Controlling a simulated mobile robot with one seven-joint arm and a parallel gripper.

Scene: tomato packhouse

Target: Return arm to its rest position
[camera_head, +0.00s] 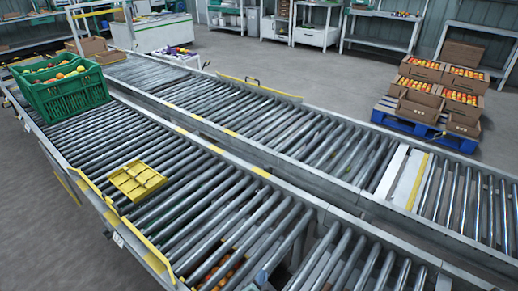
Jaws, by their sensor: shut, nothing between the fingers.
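My gripper is not in view, and no part of my arm can be made out for certain. In the head view, a roller conveyor (190,170) runs from the upper left to the lower right. A yellow tray-like piece (138,181) lies on its rollers near the left rail. A green crate (66,97) holding red and orange tomatoes stands at the conveyor's far left end.
A second roller line (290,130) runs alongside, with a pale plate (404,178) across it. Cartons of tomatoes (440,85) stand on a blue pallet (424,124) at right. Shelves and benches line the back. Orange fruit (222,270) shows beneath the near rollers.

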